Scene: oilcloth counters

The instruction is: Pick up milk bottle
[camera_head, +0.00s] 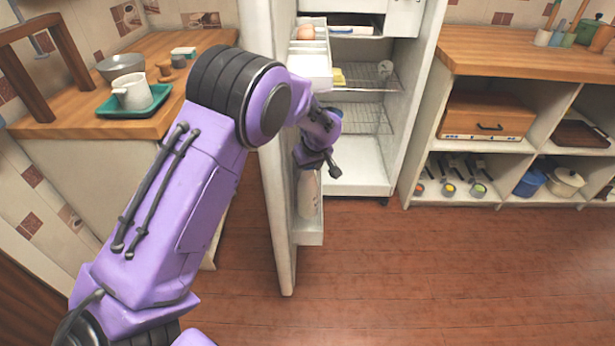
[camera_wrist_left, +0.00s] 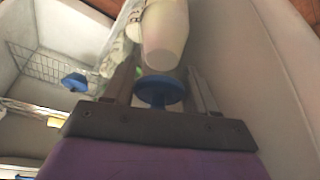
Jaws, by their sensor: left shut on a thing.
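The milk bottle (camera_head: 308,195) is pale and stands upright in the lower rack of the open fridge door. My left gripper (camera_head: 318,165) reaches down over it from above and hides its top. In the left wrist view the white bottle body (camera_wrist_left: 165,35) shows beyond its round blue cap (camera_wrist_left: 160,90). The two fingers of my left gripper (camera_wrist_left: 161,88) stand on either side of the cap, shut on the bottle's top end. My right gripper is not in view.
The fridge door (camera_head: 278,210) stands open close beside my left arm. Fridge wire shelves (camera_head: 365,118) are just to the right. A counter (camera_head: 75,128) holds a teal tray (camera_head: 150,108) with a white mug. The red-brown floor (camera_head: 430,270) in front is clear.

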